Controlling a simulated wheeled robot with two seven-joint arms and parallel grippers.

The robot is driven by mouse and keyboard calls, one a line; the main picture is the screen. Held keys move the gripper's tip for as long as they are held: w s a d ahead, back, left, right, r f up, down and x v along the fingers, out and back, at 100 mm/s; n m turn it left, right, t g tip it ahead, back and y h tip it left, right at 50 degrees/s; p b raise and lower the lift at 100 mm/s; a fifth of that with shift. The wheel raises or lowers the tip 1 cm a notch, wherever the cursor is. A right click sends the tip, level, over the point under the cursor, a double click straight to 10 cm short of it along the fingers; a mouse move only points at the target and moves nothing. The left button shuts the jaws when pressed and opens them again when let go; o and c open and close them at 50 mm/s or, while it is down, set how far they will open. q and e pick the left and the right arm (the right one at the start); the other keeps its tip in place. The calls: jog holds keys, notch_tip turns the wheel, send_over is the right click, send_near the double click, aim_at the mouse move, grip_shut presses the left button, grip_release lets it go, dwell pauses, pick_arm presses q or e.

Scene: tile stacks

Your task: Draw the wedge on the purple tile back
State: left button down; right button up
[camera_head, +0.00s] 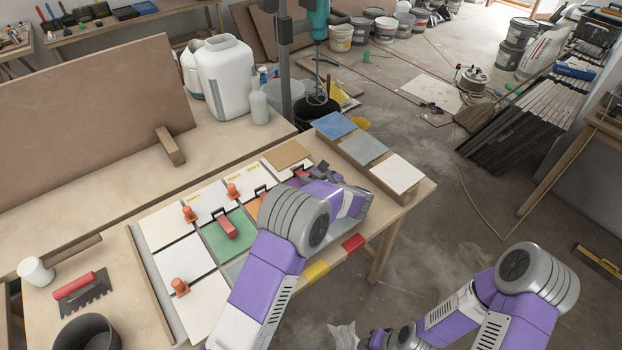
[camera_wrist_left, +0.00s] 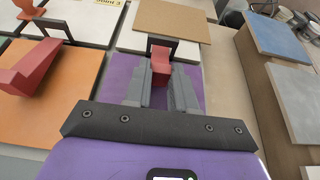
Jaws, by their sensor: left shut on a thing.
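My left gripper (camera_head: 301,176) is low over the far right part of the tile layout. In the left wrist view its two grey fingers (camera_wrist_left: 161,78) are closed on the sides of a red wedge (camera_wrist_left: 160,58). The wedge is at a dark upright frame (camera_wrist_left: 175,46) at the far side of the purple tile (camera_wrist_left: 192,78). The gripper hides much of this tile, and the arm covers it in the head view. My right arm shows at the lower right of the head view, its fingers out of the picture.
Left of the purple tile lies an orange tile (camera_wrist_left: 52,112) with its own red wedge (camera_wrist_left: 36,66). A green tile (camera_head: 228,246) also bears a red wedge (camera_head: 227,225). Blue, grey and white tiles line a raised strip at the right. Orange clips (camera_head: 233,191) stand among the white tiles.

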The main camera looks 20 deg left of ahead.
pick_arm(q)
jog(key=v, duration=0.3)
jog(key=p+v, duration=0.1)
jog(key=shift+s+d+f, duration=0.2)
jog(key=shift+d+f, duration=0.05)
jog(key=shift+d, duration=0.1)
jog(key=shift+f, duration=0.1)
jog(key=c, duration=0.9)
grip_release()
jog(key=p+v, duration=0.1)
jog(key=v, duration=0.6)
jog(key=shift+s+d+r, duration=0.15)
jog(key=shift+s+r, duration=0.05)
jog(key=shift+r, duration=0.05)
jog(key=shift+r, duration=0.1)
